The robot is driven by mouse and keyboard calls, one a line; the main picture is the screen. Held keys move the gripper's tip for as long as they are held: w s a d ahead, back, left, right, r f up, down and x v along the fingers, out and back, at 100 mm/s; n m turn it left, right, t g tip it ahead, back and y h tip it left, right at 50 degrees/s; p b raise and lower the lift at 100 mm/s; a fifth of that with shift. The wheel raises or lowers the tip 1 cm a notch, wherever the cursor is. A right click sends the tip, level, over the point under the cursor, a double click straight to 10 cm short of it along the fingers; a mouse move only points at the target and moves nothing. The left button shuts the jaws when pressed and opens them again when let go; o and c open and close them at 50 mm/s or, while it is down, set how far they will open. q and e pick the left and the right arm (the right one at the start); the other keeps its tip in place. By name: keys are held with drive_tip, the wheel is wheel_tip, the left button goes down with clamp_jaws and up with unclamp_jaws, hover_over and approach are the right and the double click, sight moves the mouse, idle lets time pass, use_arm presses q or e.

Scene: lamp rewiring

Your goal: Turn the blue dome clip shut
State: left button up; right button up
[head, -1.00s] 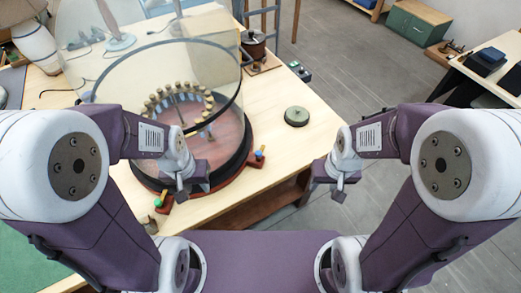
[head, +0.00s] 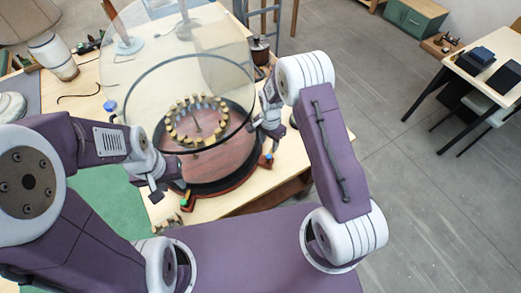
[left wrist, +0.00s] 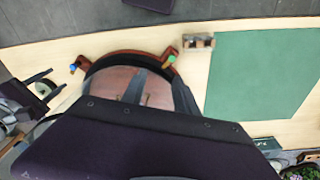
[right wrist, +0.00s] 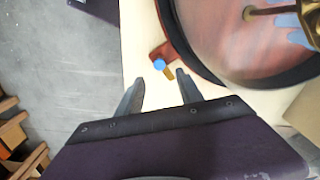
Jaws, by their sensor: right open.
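The blue dome clip (head: 267,159) sits at the front right of the dark round base under the glass dome (head: 190,95). In the right wrist view its blue knob (right wrist: 160,64) and yellow tab show clearly on a red-brown foot. My right gripper (right wrist: 158,90) is open, with its fingertips close to the clip and nothing between them. In the head view my right gripper (head: 273,130) is beside the dome's right side. My left gripper (head: 160,192) is in front of the base's left part, and its fingers look apart and empty in the left wrist view (left wrist: 160,90).
A green clip (head: 186,201) is at the base's front left, and another blue piece (head: 110,106) is at the left. A ring of brass pieces (head: 197,115) stands inside the dome. A green mat (head: 115,205) lies at the left. Floor is open at the right.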

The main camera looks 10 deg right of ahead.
sight(269, 156)
drive_tip(key=shift+s+d+f+p, duration=0.2)
drive_tip(key=shift+d+f+p, duration=0.25)
drive_tip(key=shift+f, duration=0.2)
drive_tip(key=f, duration=0.2)
drive_tip(key=f+p, duration=0.1)
drive_tip(key=f, duration=0.1)
drive_tip(key=f+p, duration=0.1)
drive_tip(key=f, duration=0.2)
drive_tip(key=shift+w+a+f, duration=0.1)
drive_tip(key=shift+w+a, duration=0.15)
drive_tip(key=shift+a, duration=0.1)
drive_tip(key=shift+s+d+f, duration=0.1)
drive_tip(key=shift+d+f, duration=0.1)
drive_tip(key=shift+f, duration=0.15)
drive_tip(key=shift+a, duration=0.15)
drive_tip(key=c, duration=0.5)
use_arm(q)
drive_tip(key=r, duration=0.3)
drive_tip(key=shift+d+r, duration=0.15)
drive_tip(key=shift+d, duration=0.05)
use_arm(e)
clamp_jaws()
